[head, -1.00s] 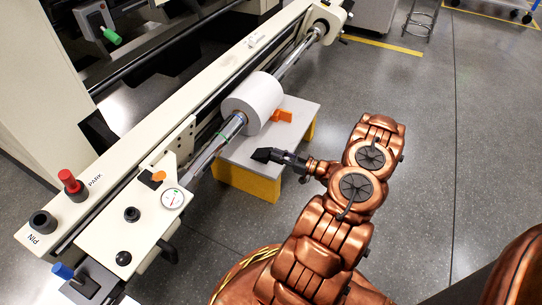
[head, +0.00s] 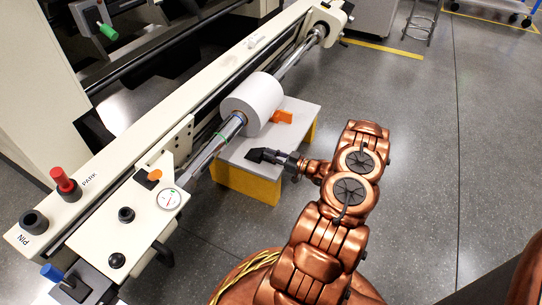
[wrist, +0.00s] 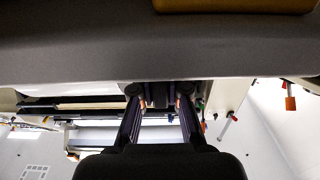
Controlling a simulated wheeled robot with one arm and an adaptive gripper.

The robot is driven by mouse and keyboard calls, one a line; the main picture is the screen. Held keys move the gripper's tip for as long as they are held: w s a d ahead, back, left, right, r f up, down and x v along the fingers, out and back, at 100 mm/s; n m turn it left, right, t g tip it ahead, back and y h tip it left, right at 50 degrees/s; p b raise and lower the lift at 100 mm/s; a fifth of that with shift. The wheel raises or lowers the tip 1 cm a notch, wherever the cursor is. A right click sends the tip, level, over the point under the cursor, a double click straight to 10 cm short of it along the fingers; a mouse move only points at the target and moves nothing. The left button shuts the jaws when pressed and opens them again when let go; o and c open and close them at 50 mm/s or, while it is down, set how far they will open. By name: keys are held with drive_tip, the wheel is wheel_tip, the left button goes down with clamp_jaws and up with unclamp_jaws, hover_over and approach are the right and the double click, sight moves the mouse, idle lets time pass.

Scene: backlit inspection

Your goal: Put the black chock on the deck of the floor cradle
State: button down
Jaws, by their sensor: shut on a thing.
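The black chock (head: 255,155) is a small dark block over the near right part of the deck in the head view. My gripper (head: 279,159) is shut on it, reaching in from the right across the deck's edge. The floor cradle (head: 237,153) has a light grey deck on yellow supports. Whether the chock touches the deck or hangs just above it, I cannot tell. In the wrist view my gripper's fingers (wrist: 160,100) show from behind; the chock is hard to make out there.
A white roll (head: 254,103) on a steel shaft is over the deck's left side, just beyond the chock. An orange block (head: 282,117) sits on the deck by the roll. The long cream machine beam (head: 120,165) runs along the left.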

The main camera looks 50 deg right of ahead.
drive_tip(key=c, duration=1.2)
unclamp_jaws()
